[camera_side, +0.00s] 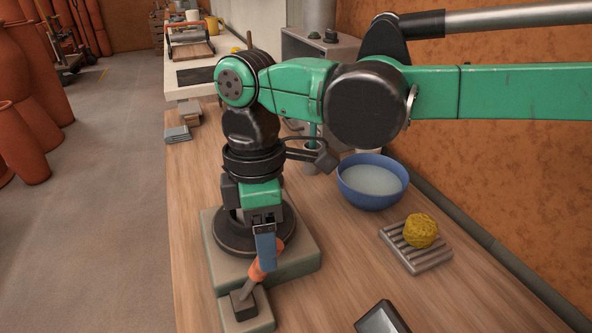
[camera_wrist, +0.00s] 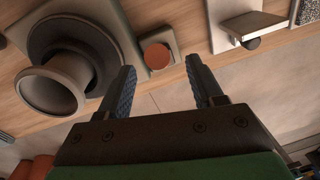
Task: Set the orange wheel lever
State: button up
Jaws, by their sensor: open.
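The orange lever (camera_side: 262,262) stands tilted on a small grey block (camera_side: 262,318), beside the wheel's dark round disc (camera_side: 226,236) on its square base. My gripper (camera_side: 266,266) points down at the lever's upper end, its blue fingers overlapping the orange grip in the side view. In the wrist view the lever shows nearly end-on as an orange round (camera_wrist: 158,56). I cannot tell how deep the grip sits between the fingers.
A blue bowl of pale liquid (camera_side: 370,203) and a yellow sponge (camera_side: 421,231) on a ridged grey tray (camera_side: 432,262) stand to the right. A dark-edged flat object (camera_side: 382,319) is at the bottom. The wooden bench between is clear. The wheel's hollow round part (camera_wrist: 50,90) is close left in the wrist view.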

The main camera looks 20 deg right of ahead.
aim_at(259, 271)
jog(key=shift+s+f, duration=0.2)
jog(key=shift+f, duration=1.65)
grip_shut()
